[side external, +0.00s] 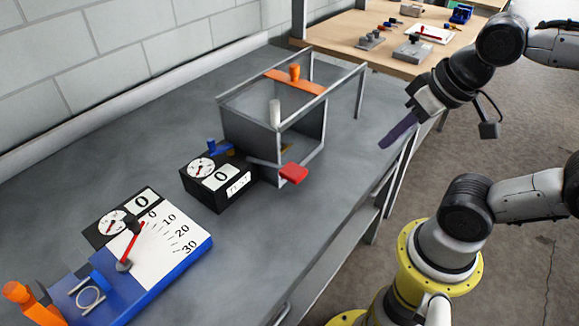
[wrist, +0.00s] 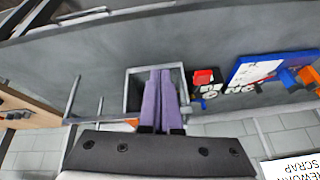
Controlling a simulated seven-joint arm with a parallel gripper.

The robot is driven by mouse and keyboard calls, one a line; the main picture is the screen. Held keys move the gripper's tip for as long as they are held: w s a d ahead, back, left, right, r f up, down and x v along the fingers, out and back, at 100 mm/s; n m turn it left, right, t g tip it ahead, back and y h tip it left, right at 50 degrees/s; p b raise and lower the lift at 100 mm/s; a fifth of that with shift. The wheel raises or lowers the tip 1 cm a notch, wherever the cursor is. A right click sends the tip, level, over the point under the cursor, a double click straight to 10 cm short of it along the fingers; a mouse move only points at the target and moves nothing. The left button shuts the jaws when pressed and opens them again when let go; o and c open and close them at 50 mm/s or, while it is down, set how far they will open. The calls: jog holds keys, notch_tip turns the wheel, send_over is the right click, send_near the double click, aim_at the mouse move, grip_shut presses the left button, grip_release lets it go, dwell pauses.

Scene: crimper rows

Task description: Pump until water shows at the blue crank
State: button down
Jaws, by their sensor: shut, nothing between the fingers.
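My gripper (side external: 396,134) has purple fingers. It is shut and empty, held in the air to the right of the bench and apart from everything. In the wrist view its fingers (wrist: 160,76) lie together across the picture. A metal frame (side external: 325,130) on the bench carries a red paddle (side external: 293,174), an orange bar with a knob (side external: 295,80) and a light grey upright handle (side external: 275,112). Beside it is a black box (side external: 222,187) with a dial, a "0" display and a blue crank-like part (side external: 214,146) on top. I see no water.
A blue-edged board (side external: 150,265) at lower left has a scale marked to 30, a red pointer (side external: 133,240), a dial and a blue part (side external: 101,279). An orange knob (side external: 18,291) stands beside it. A wooden table (side external: 355,28) with tools is behind. The grey bench (side external: 110,170) is clear at left.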

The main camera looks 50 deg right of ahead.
notch_tip(320, 180, up, 3)
jog(key=w+a+m+g, duration=0.1)
jog(key=w+m, duration=0.1)
jog(key=m, duration=0.3)
jog(key=m+g+y, duration=0.1)
jog(key=m+g, duration=0.4)
jog(key=m, duration=0.1)
send_near(294, 168)
jog(key=shift+d+r, duration=0.1)
jog(key=shift+r, duration=0.2)
jog(key=shift+s+a+f, duration=0.1)
jog(key=shift+a+f, duration=0.05)
jog(key=shift+f, duration=1.4)
jog(key=shift+s+a+f, duration=0.1)
jog(key=shift+a+f, duration=0.05)
jog(key=shift+f, duration=1.8)
